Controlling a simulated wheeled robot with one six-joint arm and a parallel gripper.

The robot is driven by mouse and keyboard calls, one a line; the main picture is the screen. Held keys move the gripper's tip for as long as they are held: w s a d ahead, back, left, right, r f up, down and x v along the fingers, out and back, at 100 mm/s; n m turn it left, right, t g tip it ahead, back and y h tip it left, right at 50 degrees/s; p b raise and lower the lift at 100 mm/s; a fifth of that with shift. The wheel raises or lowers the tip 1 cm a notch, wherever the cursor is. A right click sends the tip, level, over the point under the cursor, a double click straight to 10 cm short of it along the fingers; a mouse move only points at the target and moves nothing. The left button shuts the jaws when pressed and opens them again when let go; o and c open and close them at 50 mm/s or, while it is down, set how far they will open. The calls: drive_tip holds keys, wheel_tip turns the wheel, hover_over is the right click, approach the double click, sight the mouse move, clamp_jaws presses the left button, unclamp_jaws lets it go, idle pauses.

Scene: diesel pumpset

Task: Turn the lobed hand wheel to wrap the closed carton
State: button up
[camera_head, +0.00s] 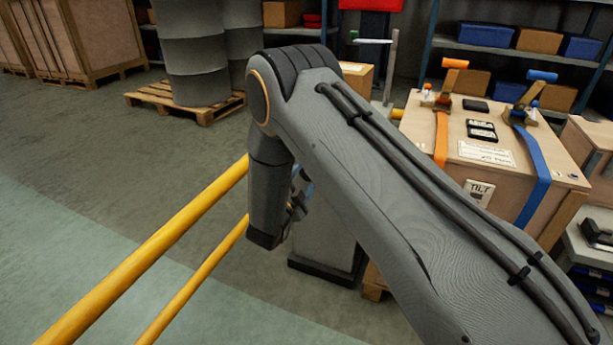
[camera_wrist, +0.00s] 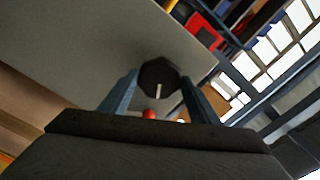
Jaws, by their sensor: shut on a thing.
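The dark lobed hand wheel (camera_wrist: 158,72) shows in the wrist view, in front of a pale grey panel (camera_wrist: 90,35). It has a white pointer line on it. My gripper (camera_wrist: 161,82) has its two blue-grey fingers on either side of the wheel and is shut on it. A small red round thing (camera_wrist: 150,113) sits below the wheel between the fingers. In the head view my gripper (camera_head: 298,205) is mostly behind my arm, close to a grey pedestal (camera_head: 325,240); the wheel is hidden there. A cardboard carton (camera_head: 357,78) is partly visible behind my arm.
Yellow rails (camera_head: 175,225) run along the left of the pedestal. A wooden crate (camera_head: 485,155) with orange and blue straps stands at right. Grey drums (camera_head: 195,55) on a pallet (camera_head: 155,97) are behind left. The floor at left is clear.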

drive_tip(key=shift+d+m, duration=0.1)
drive_tip(key=shift+m, duration=0.4)
drive_tip(key=o, duration=1.1)
drive_tip(key=shift+c, duration=0.2)
drive_tip(key=shift+s+a, duration=0.2)
drive_tip(key=shift+s, duration=0.1)
drive_tip(key=p+v, duration=0.1)
drive_tip(key=v, duration=0.6)
drive_tip(key=shift+c, duration=0.2)
